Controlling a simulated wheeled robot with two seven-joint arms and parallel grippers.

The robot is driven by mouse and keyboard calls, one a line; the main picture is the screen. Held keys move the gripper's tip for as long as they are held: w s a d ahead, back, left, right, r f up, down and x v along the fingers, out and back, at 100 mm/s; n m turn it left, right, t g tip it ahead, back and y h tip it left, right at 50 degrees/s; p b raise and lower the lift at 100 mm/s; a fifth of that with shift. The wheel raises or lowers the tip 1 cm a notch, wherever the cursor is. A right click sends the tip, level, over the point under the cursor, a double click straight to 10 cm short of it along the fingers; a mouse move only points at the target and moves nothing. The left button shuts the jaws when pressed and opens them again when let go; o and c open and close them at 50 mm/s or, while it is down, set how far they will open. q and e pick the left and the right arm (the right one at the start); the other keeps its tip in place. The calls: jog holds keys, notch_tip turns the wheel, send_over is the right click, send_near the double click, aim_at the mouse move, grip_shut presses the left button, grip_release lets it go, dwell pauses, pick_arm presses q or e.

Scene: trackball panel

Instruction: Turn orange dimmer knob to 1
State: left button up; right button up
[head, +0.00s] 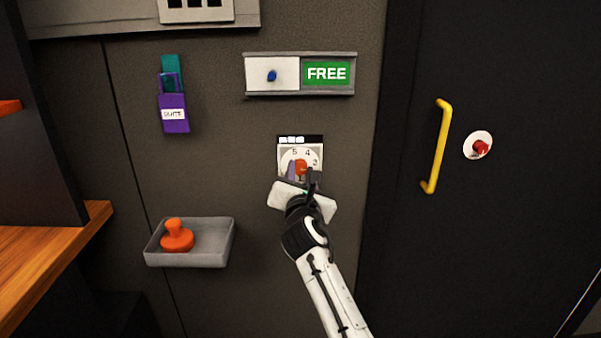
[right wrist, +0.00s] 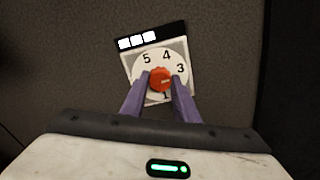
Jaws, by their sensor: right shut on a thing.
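The orange dimmer knob (head: 300,167) sits at the centre of a white dial on a small wall plate (head: 318,148). In the right wrist view the knob (right wrist: 160,79) lies between the two purple fingers of my right gripper (right wrist: 160,86), which is shut on it. The dial (right wrist: 148,60) shows the numbers 5, 4, 3 and 1; the rest of its face is hidden by the fingers. A pale line marks the knob's face, but which number it points to I cannot tell. My right gripper (head: 301,174) covers the lower dial in the head view. My left gripper is not in view.
A sliding FREE sign (head: 299,93) is above the dial. A yellow handle (head: 438,146) and red button (head: 480,147) are at the right.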

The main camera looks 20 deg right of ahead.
jog(key=m, duration=0.4)
jog(key=m+b, duration=0.1)
jog(key=m, duration=0.3)
jog(key=shift+m, duration=0.4)
jog(key=m+b, duration=0.1)
jog(key=m, duration=0.3)
jog(key=shift+m, duration=0.3)
jog(key=m+b, duration=0.1)
jog(key=m, duration=0.2)
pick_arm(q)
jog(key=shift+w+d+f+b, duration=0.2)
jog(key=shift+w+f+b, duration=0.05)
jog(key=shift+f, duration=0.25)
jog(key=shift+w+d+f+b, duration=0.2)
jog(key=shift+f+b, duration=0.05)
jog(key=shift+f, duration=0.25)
pick_arm(e)
jog(key=shift+m, duration=1)
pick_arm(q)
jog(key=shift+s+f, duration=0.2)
pick_arm(e)
jog(key=o, duration=1.1)
jog(key=shift+c, duration=0.2)
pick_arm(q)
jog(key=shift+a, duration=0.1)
